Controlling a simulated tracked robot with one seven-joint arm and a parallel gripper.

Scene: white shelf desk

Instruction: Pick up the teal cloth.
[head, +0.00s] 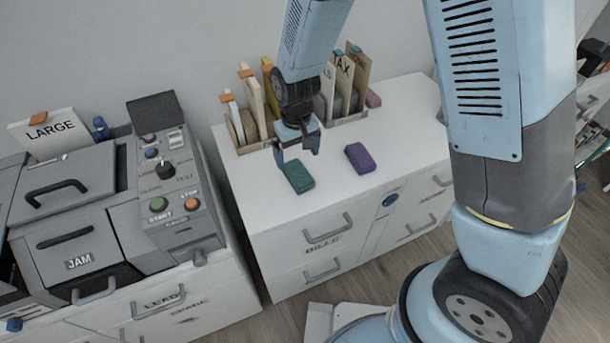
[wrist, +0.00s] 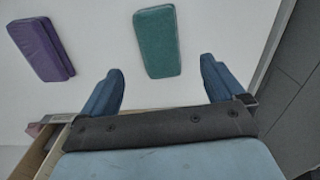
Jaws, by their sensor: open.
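The teal cloth (head: 298,177) is a small folded block lying on the white desk top, near its front left. It also shows in the wrist view (wrist: 159,42), beyond and between my two fingers. My gripper (head: 297,158) is open and empty, above and just behind the cloth in the head view. The fingers in the wrist view (wrist: 158,85) are spread apart, and neither appears to touch the cloth.
A purple cloth (head: 359,158) lies to the right of the teal one. File holders with folders (head: 250,105) and a second holder (head: 345,100) stand behind. A grey machine (head: 165,190) stands at left. The desk top around the cloths is clear.

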